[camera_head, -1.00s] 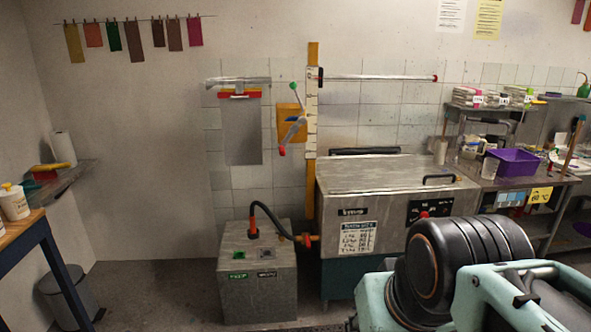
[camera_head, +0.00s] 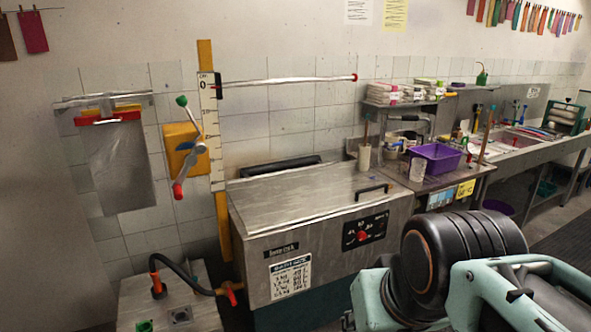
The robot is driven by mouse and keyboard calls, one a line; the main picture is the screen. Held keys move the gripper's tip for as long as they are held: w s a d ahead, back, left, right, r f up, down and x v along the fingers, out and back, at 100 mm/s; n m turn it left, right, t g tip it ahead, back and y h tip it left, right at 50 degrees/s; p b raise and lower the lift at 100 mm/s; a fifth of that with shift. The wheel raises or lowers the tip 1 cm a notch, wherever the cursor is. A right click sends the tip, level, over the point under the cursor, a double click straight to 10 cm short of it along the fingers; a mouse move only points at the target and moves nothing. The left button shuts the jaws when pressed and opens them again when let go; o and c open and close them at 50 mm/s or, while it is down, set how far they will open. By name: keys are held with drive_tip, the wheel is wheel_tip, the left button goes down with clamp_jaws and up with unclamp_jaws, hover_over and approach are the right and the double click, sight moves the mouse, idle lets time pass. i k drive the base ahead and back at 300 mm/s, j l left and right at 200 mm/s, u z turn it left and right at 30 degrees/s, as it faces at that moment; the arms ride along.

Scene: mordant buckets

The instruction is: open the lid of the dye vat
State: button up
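The dye vat (camera_head: 335,262) is a large steel box on a dark green base, in the middle of the head view. Its flat metal lid (camera_head: 300,203) lies shut on top. A black bar handle (camera_head: 371,191) sits on the lid near its front right. The front has a red knob on a black panel (camera_head: 366,232) and a white chart. My arm, pale green and black, shows at the lower right, in front of the vat's right side. My gripper is not in view.
A grey metal box (camera_head: 170,300) with a black hose stands left of the vat. A wall crank (camera_head: 187,150) and post rise behind it. A steel bench with a purple tub (camera_head: 435,158) and a pale cup (camera_head: 417,170) stands to the right. Dark floor shows further right.

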sight(265, 197)
drive_tip(key=i+l+z, duration=0.1)
drive_tip(key=i+z, duration=0.7)
drive_tip(key=z, duration=0.15)
drive_tip(key=i+l, duration=0.15)
drive_tip(key=i, duration=0.35)
drive_tip(key=i+l, duration=0.15)
drive_tip(key=i, duration=0.35)
drive_tip(key=i+l+u, duration=0.2)
drive_tip(key=i+u, duration=0.2)
drive_tip(key=i+l+u, duration=0.2)
drive_tip(key=u, duration=0.2)
drive_tip(key=l, duration=0.1)
